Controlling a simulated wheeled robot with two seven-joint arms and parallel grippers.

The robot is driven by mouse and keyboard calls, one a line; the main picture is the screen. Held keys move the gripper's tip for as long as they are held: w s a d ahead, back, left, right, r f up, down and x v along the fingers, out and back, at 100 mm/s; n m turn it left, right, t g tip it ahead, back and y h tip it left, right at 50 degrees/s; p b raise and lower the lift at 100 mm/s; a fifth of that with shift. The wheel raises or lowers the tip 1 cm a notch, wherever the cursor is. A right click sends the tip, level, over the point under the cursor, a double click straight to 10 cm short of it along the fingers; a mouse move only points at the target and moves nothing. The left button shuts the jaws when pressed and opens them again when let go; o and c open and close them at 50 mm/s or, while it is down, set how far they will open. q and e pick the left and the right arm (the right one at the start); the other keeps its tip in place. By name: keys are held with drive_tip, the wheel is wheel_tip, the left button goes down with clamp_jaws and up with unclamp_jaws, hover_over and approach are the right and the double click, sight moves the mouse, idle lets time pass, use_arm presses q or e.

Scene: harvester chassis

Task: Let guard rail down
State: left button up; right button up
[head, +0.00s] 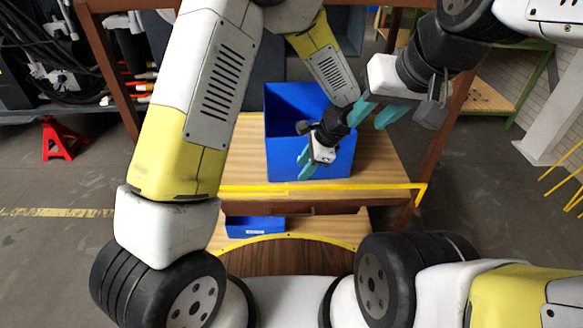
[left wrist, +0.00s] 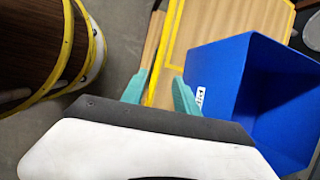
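The yellow guard rail (head: 380,186) runs level across the front edge of the wooden shelf, with a bent end at the right. In the left wrist view, a yellow bar (left wrist: 166,52) passes between my fingers. My left gripper (head: 304,166) is open, in front of the blue bin and just above the rail; its teal fingers stand apart in the left wrist view (left wrist: 160,77). I cannot tell if they touch the bar. My right gripper (head: 373,116) is open and empty, raised to the right of the blue bin.
A blue bin (head: 283,140) stands on the wooden shelf (head: 380,150) close to my left gripper. A smaller blue bin (head: 256,227) sits below. Brown posts (head: 108,70) frame the shelf. A red jack stand (head: 62,138) is on the floor at left.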

sight(295, 187)
use_arm(q)
drive_tip(key=x, duration=0.8)
drive_tip(key=shift+s+d+f, duration=0.15)
drive_tip(key=shift+d+f, duration=0.1)
drive_tip(key=shift+f, duration=0.15)
drive_tip(key=shift+c, duration=0.5)
clamp_jaws()
idle(0.6)
